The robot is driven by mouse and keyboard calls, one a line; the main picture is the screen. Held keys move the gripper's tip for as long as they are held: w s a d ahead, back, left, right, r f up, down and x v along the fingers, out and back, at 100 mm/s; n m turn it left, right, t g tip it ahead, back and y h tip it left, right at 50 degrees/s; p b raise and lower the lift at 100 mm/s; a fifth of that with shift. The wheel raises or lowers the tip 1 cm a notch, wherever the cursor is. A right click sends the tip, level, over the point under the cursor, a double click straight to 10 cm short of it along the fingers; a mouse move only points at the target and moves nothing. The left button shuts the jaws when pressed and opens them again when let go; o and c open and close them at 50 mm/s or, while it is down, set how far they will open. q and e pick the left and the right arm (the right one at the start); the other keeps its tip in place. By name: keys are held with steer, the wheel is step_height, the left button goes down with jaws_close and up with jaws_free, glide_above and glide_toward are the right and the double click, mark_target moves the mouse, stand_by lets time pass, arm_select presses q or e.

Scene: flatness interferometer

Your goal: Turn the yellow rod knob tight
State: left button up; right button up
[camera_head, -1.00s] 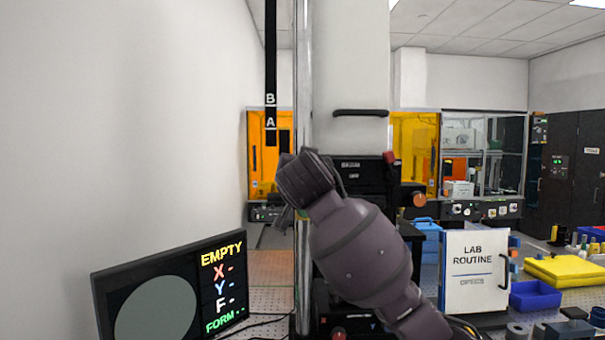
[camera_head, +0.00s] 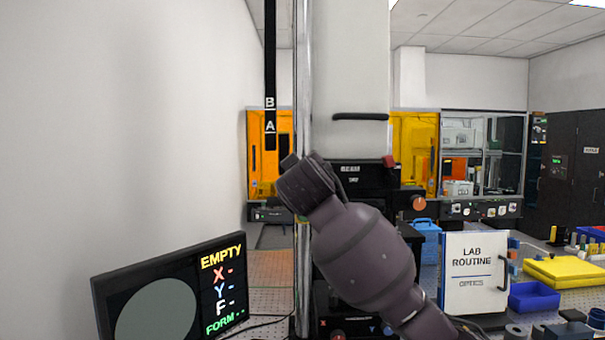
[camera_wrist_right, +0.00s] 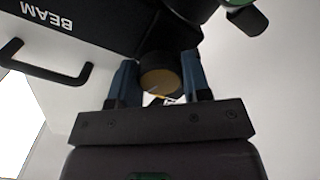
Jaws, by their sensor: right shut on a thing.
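The yellow rod knob (camera_wrist_right: 160,80) shows in the right wrist view as a short dark cylinder with a yellow end face. My right gripper (camera_wrist_right: 159,66) is shut on it, with one blue finger on each side. In the head view my right arm reaches up from the lower right, and its wrist (camera_head: 308,187) is beside the upright chrome rod (camera_head: 303,80). The fingers and the knob are mostly hidden there behind the wrist. My left gripper is in neither view.
A green-ringed dark knob (camera_wrist_right: 245,14) is at upper right. A monitor (camera_head: 172,290) stands at lower left, and a LAB ROUTINE board (camera_head: 475,272) at right.

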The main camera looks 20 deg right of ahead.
steer(key=shift+n, duration=1.6)
steer(key=o, duration=0.9)
steer(key=b+v, duration=0.2)
steer(key=v, duration=0.8)
steer(key=shift+s+a, duration=0.1)
steer(key=shift+s, duration=0.3)
